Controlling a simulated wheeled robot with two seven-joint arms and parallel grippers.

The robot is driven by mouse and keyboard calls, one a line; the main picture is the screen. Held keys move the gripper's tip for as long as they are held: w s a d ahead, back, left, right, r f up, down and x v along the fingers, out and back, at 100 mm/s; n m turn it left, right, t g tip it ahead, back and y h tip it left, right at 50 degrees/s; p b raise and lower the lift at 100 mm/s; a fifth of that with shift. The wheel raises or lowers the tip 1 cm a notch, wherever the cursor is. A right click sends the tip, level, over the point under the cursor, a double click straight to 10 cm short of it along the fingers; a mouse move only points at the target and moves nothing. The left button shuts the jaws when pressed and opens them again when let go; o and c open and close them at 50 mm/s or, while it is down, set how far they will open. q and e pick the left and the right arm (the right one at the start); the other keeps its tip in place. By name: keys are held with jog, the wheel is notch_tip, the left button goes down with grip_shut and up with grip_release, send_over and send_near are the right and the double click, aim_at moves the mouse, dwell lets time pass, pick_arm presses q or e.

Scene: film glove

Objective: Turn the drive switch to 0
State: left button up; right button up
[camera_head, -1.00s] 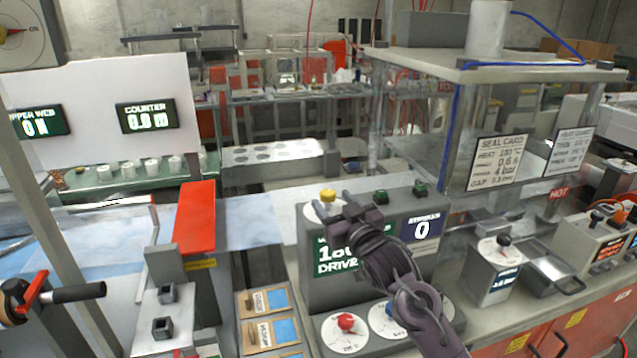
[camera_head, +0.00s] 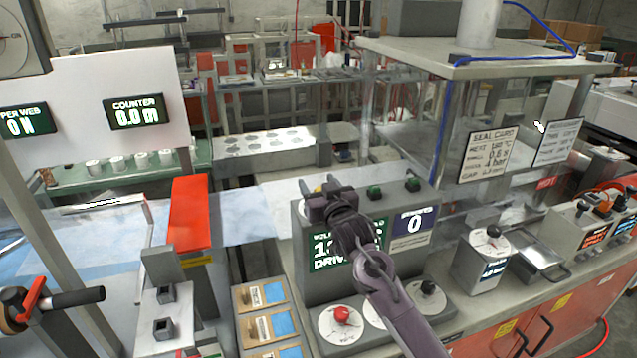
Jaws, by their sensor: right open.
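The grey control console (camera_head: 302,262) stands at the centre with a green display (camera_head: 322,250) marked DRIVE, partly covered by my right arm. On its sloped front are a red knob (camera_head: 342,314) on a white dial and a black knob (camera_head: 428,287). A dial between them is mostly hidden by my arm. I cannot tell for sure which knob is the drive switch. My left gripper is not in view.
A red guard (camera_head: 189,214) stands to the left. A clear-walled press with a seal card (camera_head: 489,157) stands to the right. A black-knobbed box (camera_head: 482,262) sits right of the console.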

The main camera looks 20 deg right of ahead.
jog(key=shift+s, duration=0.1)
jog(key=shift+c, duration=0.7)
jog(key=c, duration=0.8)
jog(key=shift+n+y, duration=0.4)
jog(key=shift+y, duration=0.3)
jog(key=n+y, duration=0.1)
jog(key=y, duration=0.1)
jog(key=n+g+y, duration=0.1)
jog(key=y, duration=0.1)
jog(key=shift+a+n, duration=0.2)
jog(key=shift+n, duration=0.2)
jog(key=n+g+y, duration=0.1)
jog(key=n+y, duration=0.1)
jog(key=y, duration=0.1)
jog(key=shift+a+g+b, duration=0.2)
jog(key=shift+g+b, duration=0.15)
jog(key=shift+g, duration=0.05)
jog(key=shift+s+a+n+g+y+b, duration=0.1)
jog(key=shift+n+g+y+b, duration=0.1)
jog(key=shift+n+g+y, duration=0.3)
jog(key=shift+s+a+n+g+y+b, duration=0.1)
jog(key=shift+n+g+y+b, duration=0.1)
jog(key=shift+n+g+y, duration=0.3)
